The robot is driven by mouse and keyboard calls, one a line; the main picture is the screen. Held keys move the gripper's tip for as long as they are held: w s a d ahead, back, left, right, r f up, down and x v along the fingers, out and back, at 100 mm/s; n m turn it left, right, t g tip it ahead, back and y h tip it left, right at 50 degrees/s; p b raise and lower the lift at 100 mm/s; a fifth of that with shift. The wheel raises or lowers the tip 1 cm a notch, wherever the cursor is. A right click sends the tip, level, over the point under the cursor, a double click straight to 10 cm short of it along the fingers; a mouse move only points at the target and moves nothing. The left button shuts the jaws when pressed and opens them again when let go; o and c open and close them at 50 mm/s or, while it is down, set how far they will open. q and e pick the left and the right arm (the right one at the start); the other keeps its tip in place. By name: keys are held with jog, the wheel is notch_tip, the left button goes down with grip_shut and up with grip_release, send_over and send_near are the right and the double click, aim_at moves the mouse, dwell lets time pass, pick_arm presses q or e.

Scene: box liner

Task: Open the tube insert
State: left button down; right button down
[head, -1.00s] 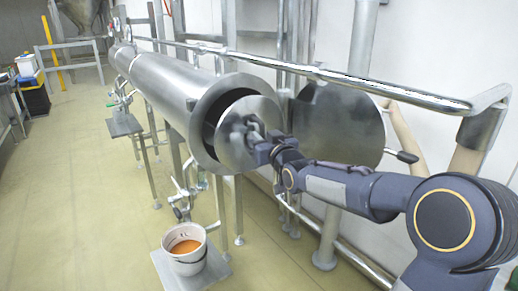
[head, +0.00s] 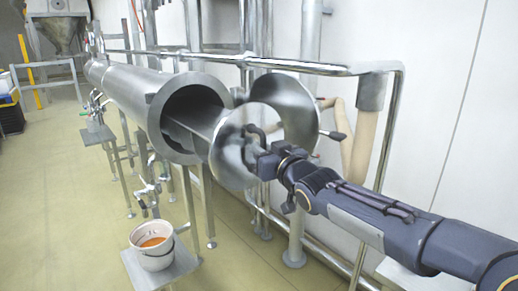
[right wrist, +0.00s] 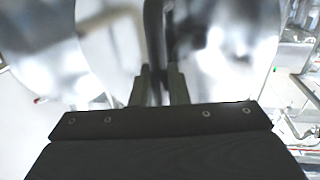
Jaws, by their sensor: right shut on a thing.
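The steel tube (head: 130,95) lies horizontally with its wide mouth facing me. The tube insert's round end plate (head: 234,150) stands a clear way out of the mouth, with a metal insert body (head: 195,118) reaching back into the tube. My right gripper (head: 260,150) is at the plate's front and is shut on its handle. In the right wrist view the gripper's fingers (right wrist: 158,90) close around the dark handle bar (right wrist: 153,40), with the blurred shiny plate behind. My left gripper is not in view.
The round hinged lid (head: 290,105) stands open to the right of the mouth, behind the plate. A steel rail (head: 270,65) runs above the tube. A white bucket (head: 152,245) with orange contents stands on a low platform (head: 178,272).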

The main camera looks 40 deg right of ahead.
jog(key=shift+s, duration=0.15)
jog(key=c, duration=1.5)
grip_release()
jog(key=s, duration=0.5)
jog(key=s+a, duration=0.1)
jog(key=s, duration=0.1)
jog(key=shift+s, duration=0.35)
jog(key=shift+f, duration=0.1)
